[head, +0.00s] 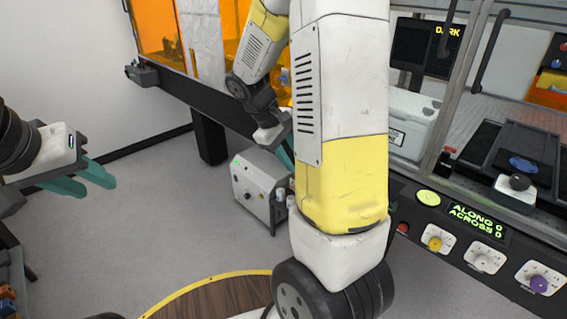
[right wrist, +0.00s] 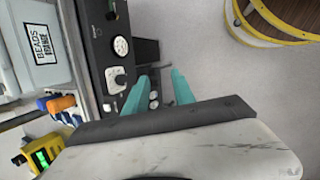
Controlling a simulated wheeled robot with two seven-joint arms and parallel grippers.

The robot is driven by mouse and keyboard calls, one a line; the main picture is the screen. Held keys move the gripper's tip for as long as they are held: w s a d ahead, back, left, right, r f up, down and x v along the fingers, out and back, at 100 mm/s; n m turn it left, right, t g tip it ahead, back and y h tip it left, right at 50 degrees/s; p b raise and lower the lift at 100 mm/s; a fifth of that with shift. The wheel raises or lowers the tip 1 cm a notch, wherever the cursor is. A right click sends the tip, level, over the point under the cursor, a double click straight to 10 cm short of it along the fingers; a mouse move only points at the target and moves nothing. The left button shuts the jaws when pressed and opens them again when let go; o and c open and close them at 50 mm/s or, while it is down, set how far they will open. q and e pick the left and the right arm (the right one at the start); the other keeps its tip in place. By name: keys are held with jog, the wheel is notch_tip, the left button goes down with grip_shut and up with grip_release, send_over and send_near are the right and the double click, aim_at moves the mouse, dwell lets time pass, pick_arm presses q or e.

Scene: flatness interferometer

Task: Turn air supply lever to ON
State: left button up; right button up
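I cannot pick out the air supply lever for certain in either view. A pale grey floor unit (head: 255,188) with a green light and dark knobs stands under the bench in the head view; my right arm hides part of its right side. My right gripper (head: 287,153) is mostly hidden behind that arm, above the unit. In the right wrist view its two teal fingers (right wrist: 160,82) are apart, with a dark part bearing small grey fittings (right wrist: 153,97) seen between and beyond them. My left gripper (head: 98,180) is open and empty over the floor at left.
A dark front panel (head: 465,243) carries several knobs, a green button and an "ALONG 0 ACROSS 0" display. A white labelled box (head: 412,122) stands on the bench. A round wooden platform with a yellow rim (head: 215,297) lies below. Grey floor (head: 130,245) at left is clear.

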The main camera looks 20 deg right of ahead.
jog(key=w+d+f+n+t+h, duration=0.35)
jog(key=w+f+n+h, duration=0.25)
jog(key=w+f+n, duration=0.45)
jog(key=w+d+f+n+t+h, duration=0.35)
jog(key=w+f+n+h, duration=0.35)
jog(key=f, duration=0.7)
jog(key=w+d+y, duration=0.1)
jog(key=w+d, duration=0.2)
jog(key=d, duration=0.3)
jog(key=shift+w+d+t, duration=0.3)
jog(key=shift+d, duration=0.1)
jog(key=shift+m, duration=0.25)
grip_shut()
